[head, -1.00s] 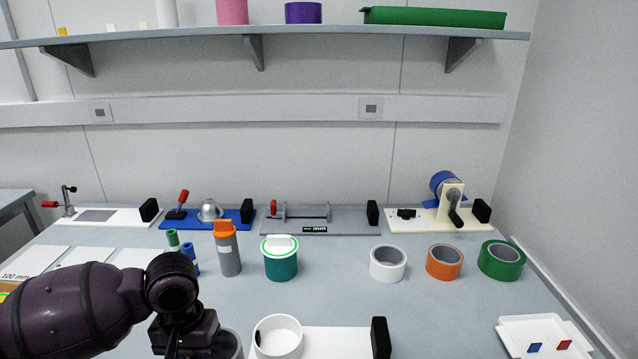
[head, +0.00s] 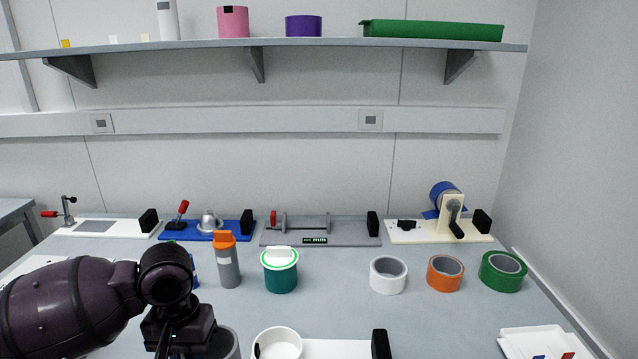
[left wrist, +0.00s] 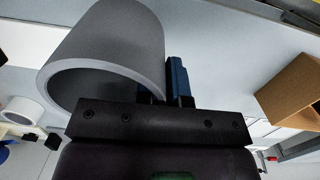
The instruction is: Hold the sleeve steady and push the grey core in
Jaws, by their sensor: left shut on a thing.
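My left gripper (head: 182,335) is shut on the grey core (head: 229,345), a hollow grey tube at the bottom of the head view. A short white open-topped ring (head: 278,345), apparently the sleeve, stands just right of the core. It has a dark mark on its left side and is cut off by the frame. A gap shows between ring and core. My right gripper is not in view.
A white plate (head: 335,349) with a black block (head: 380,345) lies right of the ring. A teal tub (head: 280,275), an orange-topped grey bottle (head: 227,265) and tape rolls (head: 388,277) stand behind. A white tray (head: 535,340) is at right. The table's right middle is clear.

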